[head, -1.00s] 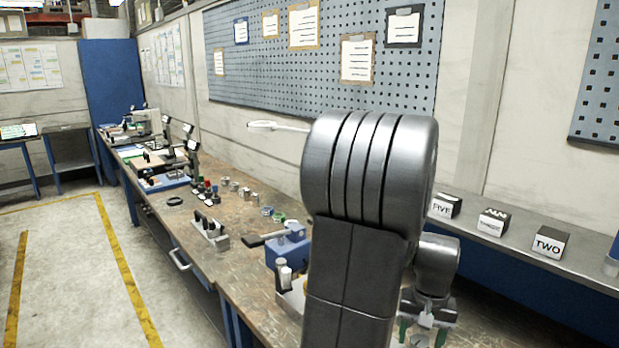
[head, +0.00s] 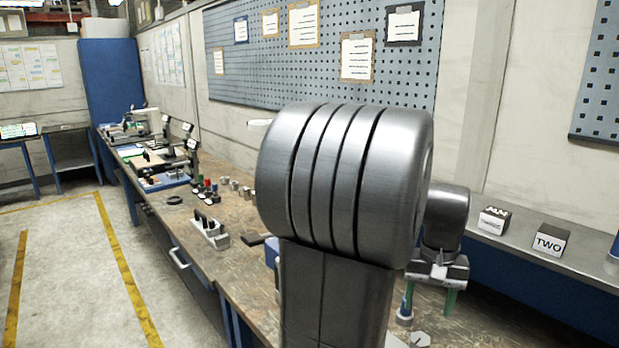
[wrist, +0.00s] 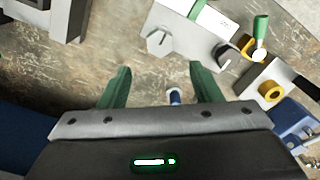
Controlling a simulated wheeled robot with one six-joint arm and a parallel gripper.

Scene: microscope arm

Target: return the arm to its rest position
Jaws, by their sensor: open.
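My gripper (head: 428,300) shows low at the right of the head view, partly behind my own large arm joint. Its green fingers point down over the workbench (head: 237,230). In the wrist view my gripper (wrist: 160,85) has its two green fingers wide apart, with bare worn bench top between them. A small blue-and-white item (wrist: 174,96) shows near the gripper's body, between the fingers. I cannot tell its height from the fingers. The microscope is not clearly identifiable in either view.
In the wrist view, a grey hex-shaped piece (wrist: 160,40), a green-handled tool (wrist: 260,35), and a blue fixture (wrist: 292,120) lie near the fingers. In the head view, a block marked TWO (head: 550,240) sits on the rear shelf. A pegboard (head: 330,60) hangs behind.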

